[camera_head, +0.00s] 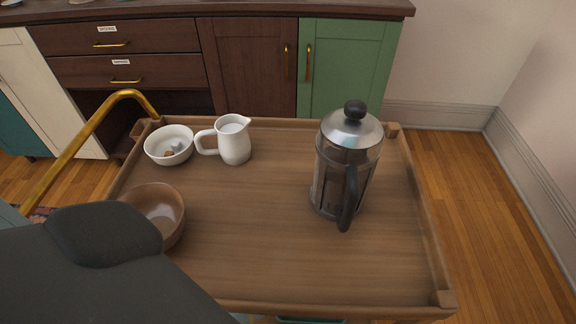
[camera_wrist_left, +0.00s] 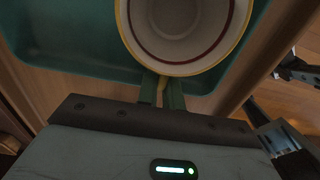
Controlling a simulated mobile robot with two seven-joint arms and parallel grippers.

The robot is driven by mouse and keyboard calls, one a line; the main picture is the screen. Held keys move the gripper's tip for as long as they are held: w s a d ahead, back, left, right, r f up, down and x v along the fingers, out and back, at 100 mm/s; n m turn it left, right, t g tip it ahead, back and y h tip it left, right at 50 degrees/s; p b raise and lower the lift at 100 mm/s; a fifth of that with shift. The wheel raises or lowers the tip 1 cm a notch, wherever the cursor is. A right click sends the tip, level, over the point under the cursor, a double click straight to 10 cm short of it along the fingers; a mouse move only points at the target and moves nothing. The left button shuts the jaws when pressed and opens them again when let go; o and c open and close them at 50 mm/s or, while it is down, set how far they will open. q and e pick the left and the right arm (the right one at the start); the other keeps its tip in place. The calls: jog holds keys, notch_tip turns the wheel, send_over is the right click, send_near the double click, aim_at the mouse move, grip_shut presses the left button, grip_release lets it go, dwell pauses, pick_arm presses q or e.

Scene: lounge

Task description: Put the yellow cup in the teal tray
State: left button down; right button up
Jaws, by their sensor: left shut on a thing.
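The yellow cup (camera_wrist_left: 185,22) shows at the top of the left wrist view, seen into its pale inside with a red ring near its yellowish rim. My left gripper (camera_wrist_left: 160,92) is shut on the cup's near side. The teal tray (camera_wrist_left: 70,40) lies behind and around the cup in that view. I cannot tell whether the cup touches the tray's floor. In the head view the cup and my left gripper are hidden; a sliver of teal (camera_head: 310,321) shows below the trolley's front edge.
The wooden trolley top (camera_head: 275,235) holds a French press (camera_head: 348,165), a white jug (camera_head: 234,142), a white bowl (camera_head: 168,146) and a brown bowl (camera_head: 160,208). A brass handle (camera_head: 75,145) rises at left. Cabinets (camera_head: 245,60) stand behind.

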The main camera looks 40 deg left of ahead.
pick_arm(q)
jog(key=shift+f, duration=0.1)
jog(key=c, duration=1.5)
grip_release()
jog(key=shift+c, duration=0.2)
notch_tip(320, 180, up, 6)
jog(key=p, duration=0.3)
jog(key=shift+r, duration=0.9)
